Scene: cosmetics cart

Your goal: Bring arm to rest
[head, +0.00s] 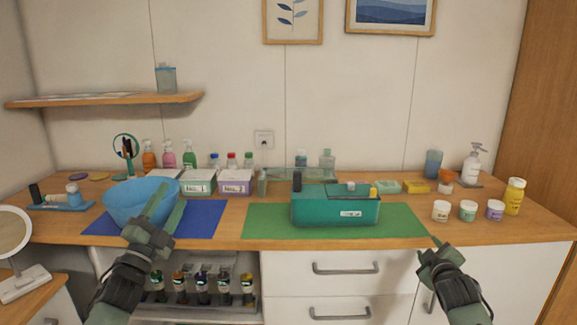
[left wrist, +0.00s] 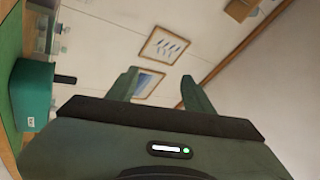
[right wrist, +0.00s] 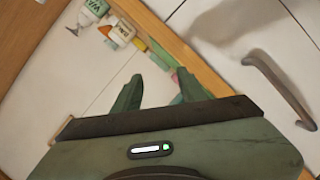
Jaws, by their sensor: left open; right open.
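My left gripper (head: 162,208) is open and empty, raised in front of the blue bowl (head: 128,198) in the head view; its fingers overlap the bowl's right side there. In the left wrist view the open fingers (left wrist: 165,92) point at the wall with nothing between them. My right gripper (head: 434,249) is open at the counter's front edge, right of the green mat (head: 262,222). The right wrist view shows its fingers (right wrist: 155,95) apart and empty. A teal box (head: 335,208) holding several items stands on the green mat; it also shows in the left wrist view (left wrist: 32,95).
The bowl stands on a blue mat (head: 205,218). Several small jars (head: 440,211) and a yellow bottle (head: 514,196) stand at the right. Pump bottles, labelled boxes (head: 236,183) and a mirror (head: 125,146) line the back. Drawers (head: 330,270) lie below the counter.

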